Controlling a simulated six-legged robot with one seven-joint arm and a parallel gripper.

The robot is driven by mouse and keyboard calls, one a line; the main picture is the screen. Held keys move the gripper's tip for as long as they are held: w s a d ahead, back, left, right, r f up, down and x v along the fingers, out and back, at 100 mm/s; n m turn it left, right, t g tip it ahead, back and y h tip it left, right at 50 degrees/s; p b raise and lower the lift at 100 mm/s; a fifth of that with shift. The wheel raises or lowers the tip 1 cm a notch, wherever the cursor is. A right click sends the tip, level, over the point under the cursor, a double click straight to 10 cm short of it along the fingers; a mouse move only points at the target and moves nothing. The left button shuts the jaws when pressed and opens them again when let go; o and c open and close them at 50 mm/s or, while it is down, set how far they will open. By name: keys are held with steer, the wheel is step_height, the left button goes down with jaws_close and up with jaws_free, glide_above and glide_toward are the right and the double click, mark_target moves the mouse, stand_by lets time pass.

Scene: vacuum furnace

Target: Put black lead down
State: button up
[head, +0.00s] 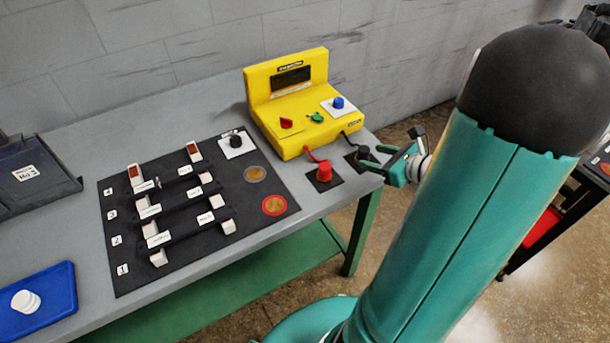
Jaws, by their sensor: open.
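The black lead's plug (363,153) stands on a small black pad at the right end of the grey table, in front of the yellow tester. Its cable runs back to the tester (290,98). My gripper (374,158) is open, with its teal fingers right beside the plug on its right side. I cannot tell whether the fingers touch it. The red lead's plug (324,171) stands on its own dark pad to the left.
A black board (135,270) with numbered bars, a black knob (236,140), a plain round pad (255,174) and a red-ringed pad (274,205) lies left of the leads. A dark bin (30,175) stands far left.

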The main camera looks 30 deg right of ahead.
steer(key=s+a+r+n+g+y, duration=0.1)
steer(key=a+r+n+g, duration=0.3)
steer(key=a+n, duration=0.6)
steer(key=a+r+n+g+y, duration=0.1)
steer(key=a+r+n+g, duration=0.25)
steer(key=a+n, duration=0.6)
steer(key=s+a+r+n+h, duration=0.5)
steer(key=s+a+r+n, duration=0.2)
steer(key=n, duration=0.5)
steer(key=shift+a, duration=0.95)
steer(key=shift+r+n+t, duration=0.1)
steer(key=shift+n+t, duration=0.15)
steer(key=shift+c, duration=0.2)
steer(key=c, duration=0.3)
steer(key=shift+a, duration=0.1)
